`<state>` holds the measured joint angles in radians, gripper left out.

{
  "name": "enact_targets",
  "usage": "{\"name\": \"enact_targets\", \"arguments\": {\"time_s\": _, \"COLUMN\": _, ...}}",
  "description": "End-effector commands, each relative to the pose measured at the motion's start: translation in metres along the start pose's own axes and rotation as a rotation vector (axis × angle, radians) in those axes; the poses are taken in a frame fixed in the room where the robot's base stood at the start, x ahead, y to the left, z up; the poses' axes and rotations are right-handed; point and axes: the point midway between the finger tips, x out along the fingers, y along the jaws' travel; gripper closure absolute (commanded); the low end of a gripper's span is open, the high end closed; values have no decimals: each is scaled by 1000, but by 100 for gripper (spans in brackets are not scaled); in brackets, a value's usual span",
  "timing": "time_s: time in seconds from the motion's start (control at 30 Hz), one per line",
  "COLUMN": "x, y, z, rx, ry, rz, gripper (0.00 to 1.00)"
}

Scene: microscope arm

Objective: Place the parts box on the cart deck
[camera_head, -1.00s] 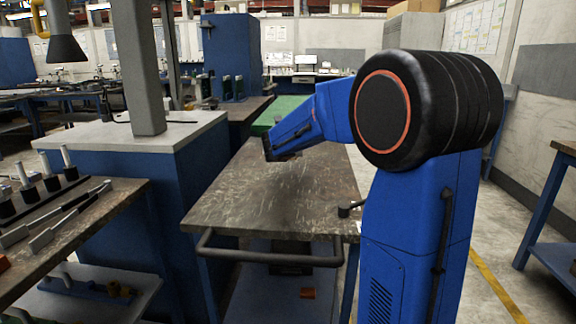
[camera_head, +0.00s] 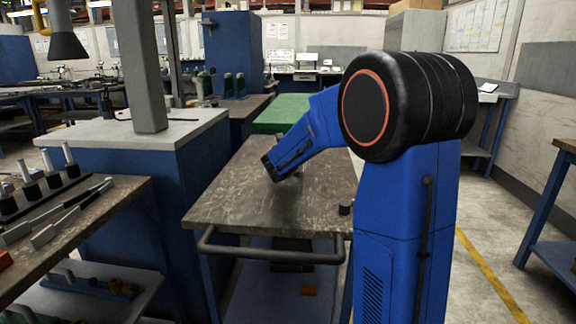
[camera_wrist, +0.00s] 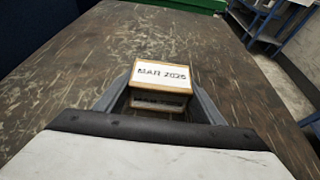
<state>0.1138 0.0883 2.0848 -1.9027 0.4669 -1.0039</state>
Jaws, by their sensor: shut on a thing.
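The parts box (camera_wrist: 163,74) is a small tan-edged box with a white label reading "MAR 2026", seen in the wrist view. My gripper (camera_wrist: 162,88) is shut on it, with a grey finger on each side. The cart deck (camera_head: 232,197) is a worn brown top with a dark handle bar at its near edge. It also fills most of the wrist view (camera_wrist: 75,75). The box is over the deck; I cannot tell whether it touches. In the head view my blue arm reaches over the deck and hides the gripper and box.
A small dark knob (camera_head: 345,208) stands at the deck's near right corner. A blue cabinet with a grey top (camera_head: 125,128) and post is left of the cart. A workbench (camera_head: 75,235) with tools is at near left. A green surface (camera_head: 281,112) lies beyond the deck.

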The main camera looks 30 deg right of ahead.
Motion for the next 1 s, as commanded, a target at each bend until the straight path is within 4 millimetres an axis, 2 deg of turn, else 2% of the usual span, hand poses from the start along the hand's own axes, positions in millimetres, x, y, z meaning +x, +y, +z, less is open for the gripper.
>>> {"name": "enact_targets", "arguments": {"time_s": 0.03, "x": 0, "y": 0, "z": -1, "rx": -1, "ry": 1, "rz": 0, "gripper": 35}}
{"name": "enact_targets", "arguments": {"time_s": 0.1, "x": 0, "y": 0, "z": -1, "rx": 0, "ry": 0, "rz": 0, "gripper": 19}}
{"name": "enact_targets", "arguments": {"time_s": 0.43, "x": 0, "y": 0, "z": 1, "rx": 0, "ry": 0, "rz": 0, "gripper": 19}}
{"name": "enact_targets", "arguments": {"time_s": 0.53, "x": -6, "y": 0, "z": 2, "rx": -1, "ry": -1, "rz": 1, "gripper": 19}}
{"name": "enact_targets", "arguments": {"time_s": 0.67, "x": -21, "y": 0, "z": 2, "rx": 0, "ry": -2, "rz": 1, "gripper": 19}}
{"name": "enact_targets", "arguments": {"time_s": 1.0, "x": -80, "y": 0, "z": 2, "rx": 0, "ry": -1, "rz": 2, "gripper": 19}}
